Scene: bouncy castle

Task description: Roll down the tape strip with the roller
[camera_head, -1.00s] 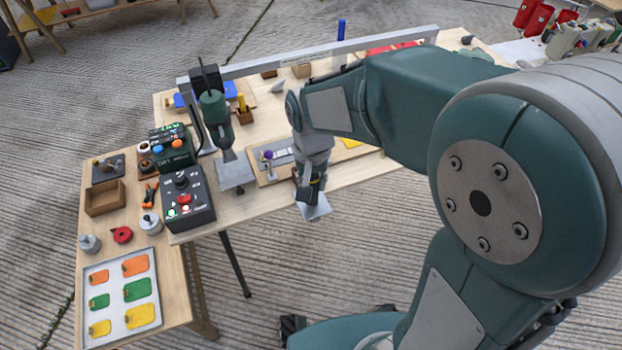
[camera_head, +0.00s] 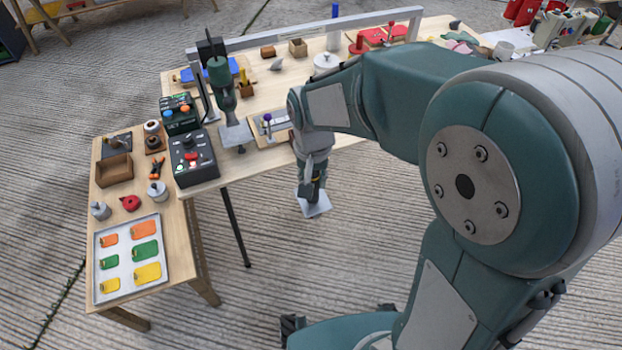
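A light wooden board (camera_head: 259,135) lies near the front edge of the larger table. A small upright tool with a purple knob (camera_head: 267,117), possibly the roller, stands on it. Grey strip-like material shows on the board; I cannot make out which part is the tape strip. My arm covers the board's right part. My gripper (camera_head: 313,196) hangs down beyond the table's front edge, to the right of and closer than the board, apart from it. A flat grey plate (camera_head: 314,207) shows at its lower end. The fingers are too small and overlapped to tell their opening.
A green press (camera_head: 221,85) and a black control box (camera_head: 192,160) stand left of the board. A side table holds a tray of coloured tags (camera_head: 130,262) and a wooden box (camera_head: 114,170). A metal rail (camera_head: 300,29) spans the back. The floor before the table is clear.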

